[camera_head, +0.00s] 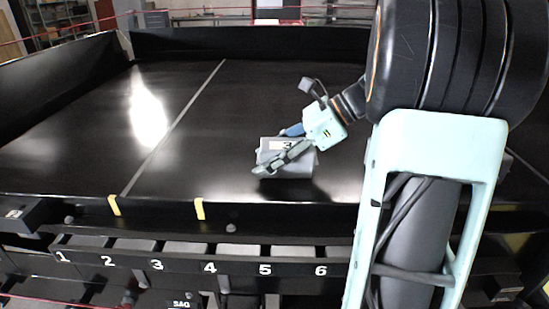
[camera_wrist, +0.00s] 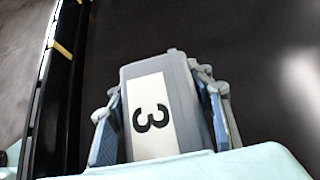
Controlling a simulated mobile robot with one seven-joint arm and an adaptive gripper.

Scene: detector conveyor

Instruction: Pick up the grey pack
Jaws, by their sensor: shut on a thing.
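The grey pack (camera_head: 292,165) is a grey box with a white label marked 3. In the head view it is at the black conveyor surface (camera_head: 200,110), right of the pale seam line. My gripper (camera_head: 284,152) reaches it from the upper right, with a finger on each side. In the wrist view the pack (camera_wrist: 183,88) lies between the blue pads of my gripper (camera_wrist: 160,125), which is shut on it. The label faces the wrist camera. I cannot tell whether the pack's underside touches the surface.
Below the front edge is a row of numbered slots (camera_head: 210,266); the visible labels run from 1 to 6. Two yellow marks (camera_head: 199,208) sit on the front rail. Dark walls bound the conveyor at the left and back. The surface left of the pack is clear.

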